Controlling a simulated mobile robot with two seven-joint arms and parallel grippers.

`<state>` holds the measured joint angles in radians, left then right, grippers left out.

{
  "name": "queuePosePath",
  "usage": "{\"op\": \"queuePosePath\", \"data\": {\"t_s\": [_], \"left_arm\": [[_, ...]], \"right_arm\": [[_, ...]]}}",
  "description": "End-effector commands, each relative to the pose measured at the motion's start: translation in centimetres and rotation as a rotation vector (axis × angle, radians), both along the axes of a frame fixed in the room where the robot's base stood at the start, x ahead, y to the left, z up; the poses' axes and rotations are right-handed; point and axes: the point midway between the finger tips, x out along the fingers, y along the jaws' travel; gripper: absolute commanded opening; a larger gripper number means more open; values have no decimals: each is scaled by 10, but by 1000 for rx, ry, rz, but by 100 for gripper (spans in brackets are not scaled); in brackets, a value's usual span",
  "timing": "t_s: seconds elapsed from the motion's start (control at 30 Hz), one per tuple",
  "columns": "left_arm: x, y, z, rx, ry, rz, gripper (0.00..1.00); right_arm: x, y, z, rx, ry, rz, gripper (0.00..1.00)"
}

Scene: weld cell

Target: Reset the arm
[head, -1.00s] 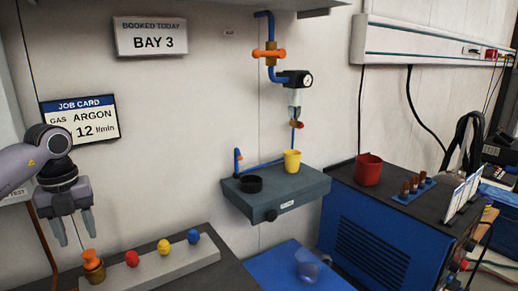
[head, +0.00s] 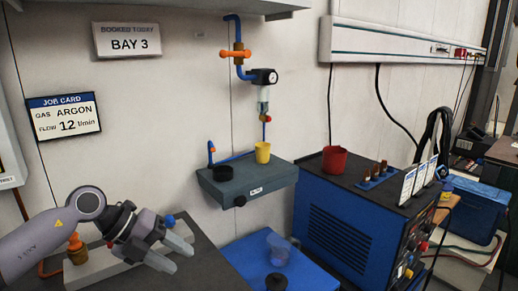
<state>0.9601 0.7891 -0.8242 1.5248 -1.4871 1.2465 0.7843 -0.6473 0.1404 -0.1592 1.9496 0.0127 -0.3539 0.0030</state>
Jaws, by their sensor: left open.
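My left gripper (head: 182,256) is in the lower left of the head view. Its two fingers are spread and point to the lower right, with nothing between them. The gripper and wrist are in front of a pale grey strip (head: 97,268) that bears a brass fitting with an orange top (head: 75,247) and a blue knob (head: 169,220). The red and yellow knobs on the strip are hidden behind the gripper. I cannot tell how far the fingers are from the strip. My right gripper is not in view.
A grey wall shelf (head: 262,183) holds a black cup (head: 223,173) and a yellow cup (head: 263,152). A clear cup (head: 278,248) and a dark round thing (head: 276,282) are on a blue surface (head: 240,250). A blue machine (head: 340,235) with a red cup (head: 334,159) stands right.

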Motion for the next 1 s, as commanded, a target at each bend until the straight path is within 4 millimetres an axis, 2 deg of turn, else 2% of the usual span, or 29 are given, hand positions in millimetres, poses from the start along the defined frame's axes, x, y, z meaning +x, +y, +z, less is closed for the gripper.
{"op": "queuePosePath", "data": {"t_s": [0.03, 0.1, 0.2, 0.3, 0.4, 0.57, 0.7, 0.77, 0.87, 1.0], "left_arm": [[-6, -30, 1, -115, -28, -22, 47], [-12, -62, 10, -272, -71, -24, 47], [-20, -97, 28, -494, -120, 7, 47], [-25, -117, 48, -706, -152, 83, 47], [-28, -125, 67, -901, -168, 199, 47], [-25, -110, 83, -1159, -158, 463, 47], [-21, -80, 75, -1311, -111, 758, 47], [-22, -64, 65, -1350, -78, 897, 47], [-27, -38, 39, -1381, -7, 1140, 47], [-48, -4, -11, -1343, 125, 1483, 47]], "right_arm": [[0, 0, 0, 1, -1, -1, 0], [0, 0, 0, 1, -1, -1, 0], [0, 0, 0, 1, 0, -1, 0], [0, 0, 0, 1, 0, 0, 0], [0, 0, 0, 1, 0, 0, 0], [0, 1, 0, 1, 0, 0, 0], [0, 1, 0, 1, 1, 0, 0], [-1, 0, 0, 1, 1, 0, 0], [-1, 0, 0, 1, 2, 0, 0], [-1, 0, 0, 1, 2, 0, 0]]}}
